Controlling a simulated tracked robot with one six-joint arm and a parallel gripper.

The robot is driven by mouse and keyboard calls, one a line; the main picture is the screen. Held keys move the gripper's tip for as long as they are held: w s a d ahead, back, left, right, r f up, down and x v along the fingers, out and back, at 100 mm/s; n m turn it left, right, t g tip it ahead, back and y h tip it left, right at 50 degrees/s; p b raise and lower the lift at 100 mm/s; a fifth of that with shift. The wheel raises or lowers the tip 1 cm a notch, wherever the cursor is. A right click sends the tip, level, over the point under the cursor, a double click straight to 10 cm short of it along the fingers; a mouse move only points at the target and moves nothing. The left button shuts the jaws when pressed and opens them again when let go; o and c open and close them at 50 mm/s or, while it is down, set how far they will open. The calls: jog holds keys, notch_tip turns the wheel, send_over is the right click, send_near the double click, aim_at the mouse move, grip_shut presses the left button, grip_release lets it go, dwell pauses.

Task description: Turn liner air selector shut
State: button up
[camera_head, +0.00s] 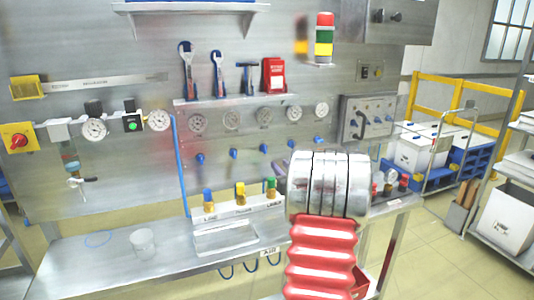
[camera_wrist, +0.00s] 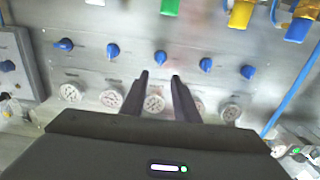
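Several blue knobs sit in a row on the steel panel under round gauges; the middle knob shows in the head view (camera_head: 264,148) and the wrist view (camera_wrist: 160,58). Below them stand a blue-topped valve (camera_head: 208,200), a yellow valve (camera_head: 240,192) and a green valve (camera_head: 271,187), with small labels too blurred to read surely. I cannot tell which control is the liner air selector. In the wrist view, my gripper (camera_wrist: 160,77) is open and empty, its dark fingertips apart, pointing toward the middle blue knob. Contact is not visible. In the head view my arm mostly hides the gripper.
A steel bench runs below the panel, with a clear cup (camera_head: 143,242) on it. A blue hose (camera_head: 180,165) runs down the panel. A tool shelf (camera_head: 235,100) is above the gauges. A red-and-yellow rotary switch (camera_head: 17,142) is at far left; a grey box (camera_head: 368,118) is at right.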

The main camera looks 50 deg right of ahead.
aim_at(266, 150)
dwell(0.3)
jog(key=x, duration=1.3)
jog(key=shift+w+d, duration=0.15)
jog(key=shift+w, duration=0.2)
jog(key=shift+c, duration=0.7)
grip_shut()
jog(key=shift+d+r, duration=0.1)
